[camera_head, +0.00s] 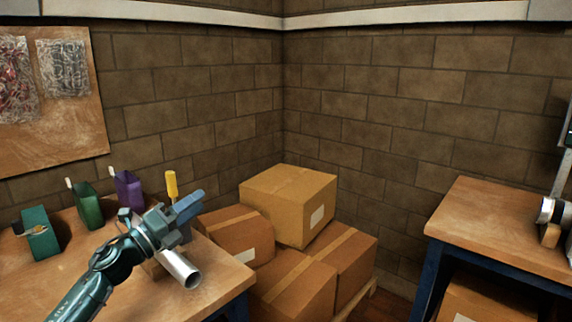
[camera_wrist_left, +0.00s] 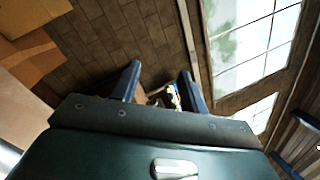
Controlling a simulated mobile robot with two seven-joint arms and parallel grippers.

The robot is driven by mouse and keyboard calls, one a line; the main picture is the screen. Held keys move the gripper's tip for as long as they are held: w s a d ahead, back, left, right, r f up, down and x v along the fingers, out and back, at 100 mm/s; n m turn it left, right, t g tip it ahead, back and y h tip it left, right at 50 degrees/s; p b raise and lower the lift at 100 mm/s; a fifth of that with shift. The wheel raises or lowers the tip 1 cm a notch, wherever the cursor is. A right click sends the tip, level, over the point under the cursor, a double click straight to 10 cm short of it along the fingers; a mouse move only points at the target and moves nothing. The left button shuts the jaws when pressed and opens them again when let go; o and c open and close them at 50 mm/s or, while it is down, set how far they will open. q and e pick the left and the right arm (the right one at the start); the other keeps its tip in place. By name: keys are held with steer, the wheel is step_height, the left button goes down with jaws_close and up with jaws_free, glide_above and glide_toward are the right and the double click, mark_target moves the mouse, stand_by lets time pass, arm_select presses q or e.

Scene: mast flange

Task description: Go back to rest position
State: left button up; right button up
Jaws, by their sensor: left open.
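My left gripper (camera_head: 186,208) is raised over the right end of the left workbench in the head view, its arm coming in from the lower left. In the left wrist view its two dark fingers (camera_wrist_left: 160,82) stand apart with a gap between them and nothing held. My right gripper is in neither view.
The left workbench (camera_head: 112,286) holds a metal tube (camera_head: 179,268), a yellow-handled tool (camera_head: 171,185) and green and purple containers (camera_head: 128,190). Cardboard boxes (camera_head: 288,205) are stacked in the corner. A second workbench (camera_head: 505,222) stands right. A window (camera_wrist_left: 250,50) shows in the wrist view.

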arm_select(q)
steer(key=s+d+f+n+y+p, duration=0.2)
steer(key=s+f+n+y+p, duration=0.15)
steer(key=s+f+n, duration=0.55)
steer(key=s+d+f+n+y+p, duration=0.2)
steer(key=s+f+n+y, duration=0.3)
steer(key=s+f+n, duration=0.4)
steer(key=s+d+f+n+g+y+p, duration=0.1)
steer(key=s+f+n+g, duration=0.1)
steer(key=s+n, duration=0.3)
steer(key=s+d+f+n+g+y+p, duration=0.1)
steer(key=s+n, duration=0.5)
steer(key=s, duration=0.6)
step_height(320, 180, down, 3)
steer(key=shift+s+f+n+g+p, duration=0.1)
steer(key=shift+s+n+g+p, duration=0.3)
steer(key=shift+g, duration=0.7)
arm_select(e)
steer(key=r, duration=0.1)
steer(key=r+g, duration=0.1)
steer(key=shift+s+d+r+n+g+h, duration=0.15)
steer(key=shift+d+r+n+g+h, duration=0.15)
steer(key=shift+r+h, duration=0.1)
arm_select(q)
steer(key=shift+w, duration=0.2)
